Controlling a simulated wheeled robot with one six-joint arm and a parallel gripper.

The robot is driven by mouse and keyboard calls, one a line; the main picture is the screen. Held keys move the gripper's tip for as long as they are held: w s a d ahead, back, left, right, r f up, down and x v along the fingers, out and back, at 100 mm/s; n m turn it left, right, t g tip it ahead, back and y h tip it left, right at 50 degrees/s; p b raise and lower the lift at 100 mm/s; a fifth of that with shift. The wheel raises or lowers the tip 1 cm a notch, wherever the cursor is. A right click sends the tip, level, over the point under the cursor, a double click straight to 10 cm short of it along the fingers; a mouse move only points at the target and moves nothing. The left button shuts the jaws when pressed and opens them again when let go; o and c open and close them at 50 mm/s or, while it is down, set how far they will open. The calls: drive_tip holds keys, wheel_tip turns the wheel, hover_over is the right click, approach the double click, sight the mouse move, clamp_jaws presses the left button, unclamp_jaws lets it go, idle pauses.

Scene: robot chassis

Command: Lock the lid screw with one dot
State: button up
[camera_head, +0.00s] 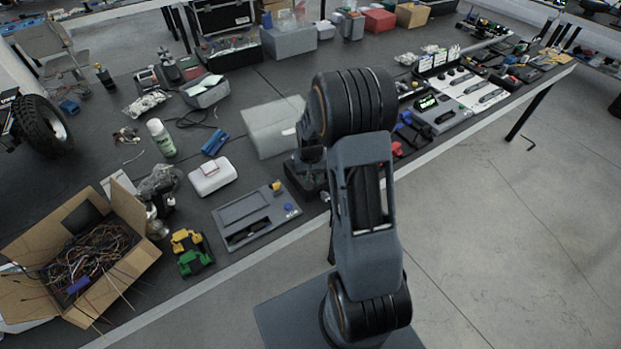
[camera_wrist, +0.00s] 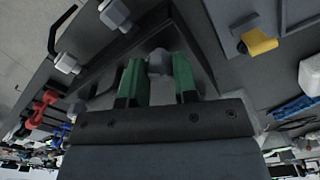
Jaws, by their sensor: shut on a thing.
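My gripper (camera_wrist: 159,72) shows in the wrist view with two green fingers, shut on a grey screw head (camera_wrist: 160,60) between their tips. Two more light grey screw heads show there, one at the top (camera_wrist: 116,14) and one at the left (camera_wrist: 67,63). They stand at the edges of a dark angular surface, apparently the lid (camera_wrist: 95,68). I cannot make out dots on any screw. In the head view my arm hides the gripper, and a dark box (camera_head: 303,178) shows partly beside the arm.
A grey panel (camera_head: 235,212) with a yellow part and a blue knob lies left of the dark box. A white case (camera_head: 211,176), yellow and green clamps (camera_head: 189,252) and an open cardboard box (camera_head: 125,262) lie farther left. The table's front edge is close.

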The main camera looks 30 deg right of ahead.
drive_tip(key=m+b, duration=0.1)
drive_tip(key=m, duration=0.4)
drive_tip(key=shift+m+b, duration=0.3)
drive_tip(key=shift+b, duration=0.05)
drive_tip(key=shift+m+b, duration=0.5)
drive_tip(key=shift+m, duration=1.7)
drive_tip(key=o, duration=0.9)
drive_tip(key=shift+r, duration=0.1)
wheel_tip(320, 180, up, 14)
drive_tip(key=shift+f, duration=0.2)
